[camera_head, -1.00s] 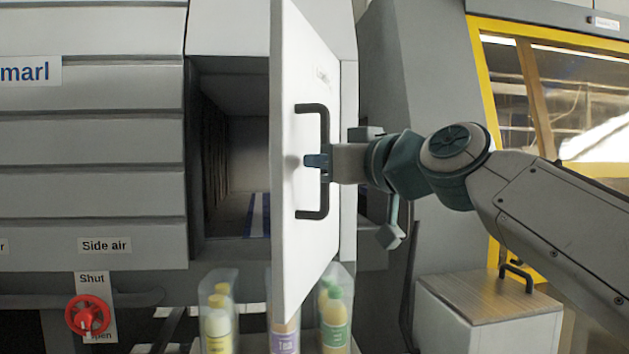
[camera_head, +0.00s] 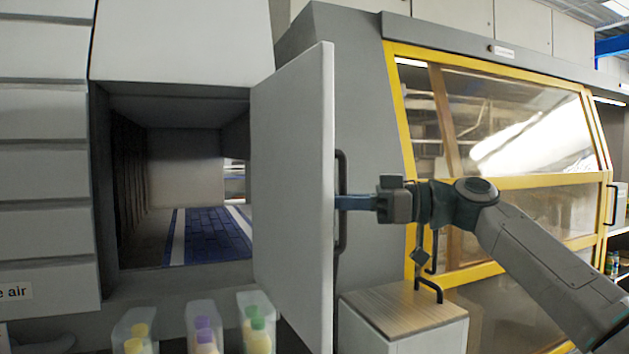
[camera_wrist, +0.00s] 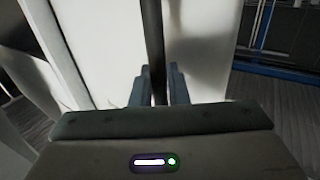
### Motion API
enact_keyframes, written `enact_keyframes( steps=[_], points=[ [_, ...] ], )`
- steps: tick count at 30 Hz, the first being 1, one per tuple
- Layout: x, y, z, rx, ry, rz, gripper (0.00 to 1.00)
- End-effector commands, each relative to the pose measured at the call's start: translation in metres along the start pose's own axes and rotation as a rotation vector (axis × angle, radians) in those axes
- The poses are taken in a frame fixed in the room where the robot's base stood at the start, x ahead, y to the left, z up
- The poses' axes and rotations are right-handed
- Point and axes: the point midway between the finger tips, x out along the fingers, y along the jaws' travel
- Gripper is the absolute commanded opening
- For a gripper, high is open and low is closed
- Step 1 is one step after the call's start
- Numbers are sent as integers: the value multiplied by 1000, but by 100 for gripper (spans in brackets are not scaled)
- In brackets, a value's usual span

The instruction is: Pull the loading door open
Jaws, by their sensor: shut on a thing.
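The loading door (camera_head: 291,190) is a white panel hinged at its left side, swung well out from the machine. The loading opening (camera_head: 185,170) behind it is exposed, with a blue belt (camera_head: 212,235) inside. The door's dark bar handle (camera_head: 342,160) is on its right face near the free edge. My gripper (camera_head: 352,202) is shut on the handle at about mid-height. In the wrist view the handle (camera_wrist: 152,40) runs upright between the two fingers (camera_wrist: 157,85), with the white door behind it.
Clear bins with bottles (camera_head: 203,330) stand below the opening. A wood-topped cabinet (camera_head: 405,310) is below my arm at the right. A yellow-framed glazed enclosure (camera_head: 500,185) stands behind my arm.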

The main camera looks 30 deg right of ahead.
Motion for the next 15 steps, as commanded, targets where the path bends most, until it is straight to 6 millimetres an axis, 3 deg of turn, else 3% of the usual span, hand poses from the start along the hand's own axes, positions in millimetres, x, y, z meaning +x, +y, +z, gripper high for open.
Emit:
enact_keyframes(
  steps=[1,15],
  points=[
    [-6,6,-10,-2,15,-4,0],
    [-26,28,-4,-2,8,-9,0]
  ],
)
